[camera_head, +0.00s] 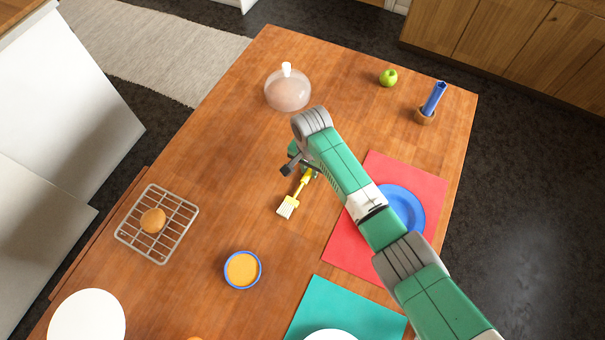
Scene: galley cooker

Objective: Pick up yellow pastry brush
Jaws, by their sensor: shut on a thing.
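The yellow pastry brush (296,195) has a yellow handle and pale bristles that point toward the lower left. It is over the middle of the wooden table (230,190). My gripper (304,172) is shut on the upper end of its handle. My green and grey arm reaches in from the lower right and hides part of the gripper and the handle's far end. I cannot tell whether the brush is touching the table or lifted off it.
Left are a wire rack (133,232) with a bun (153,220) and a blue-rimmed bowl (242,270). Behind stand a glass dome (288,92), a green apple (388,78) and a blue item in a brown holder (426,116). A blue plate (408,205) lies on a red mat (345,250).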

